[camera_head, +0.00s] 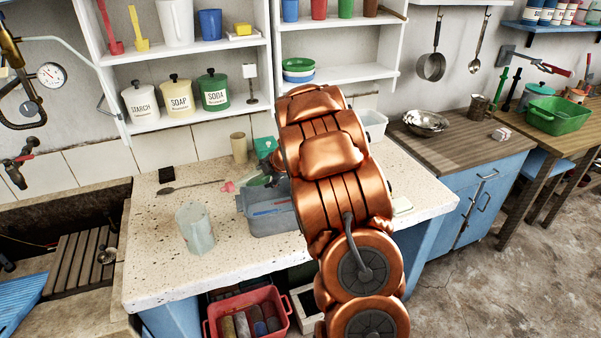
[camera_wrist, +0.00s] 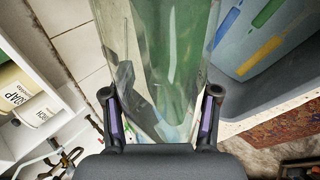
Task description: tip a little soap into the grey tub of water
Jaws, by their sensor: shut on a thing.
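My gripper (camera_wrist: 160,93) is shut on a clear vessel (camera_wrist: 120,30) with green showing inside or through it; a finger stands on each side. The grey tub (camera_wrist: 240,108) lies just right of the vessel in the wrist view, with blue, green and yellow strips showing in it. In the head view the grey tub (camera_head: 262,226) stands on the speckled counter, partly hidden by my copper arm. Whether the vessel is tilted, and the water level, I cannot tell. A cream SOAP canister (camera_head: 177,100) stands on the shelf.
A clear jug (camera_head: 195,228) stands left of the tub on the counter (camera_head: 150,262). A white container (camera_head: 375,124) stands right of my arm. The counter's front left is clear.

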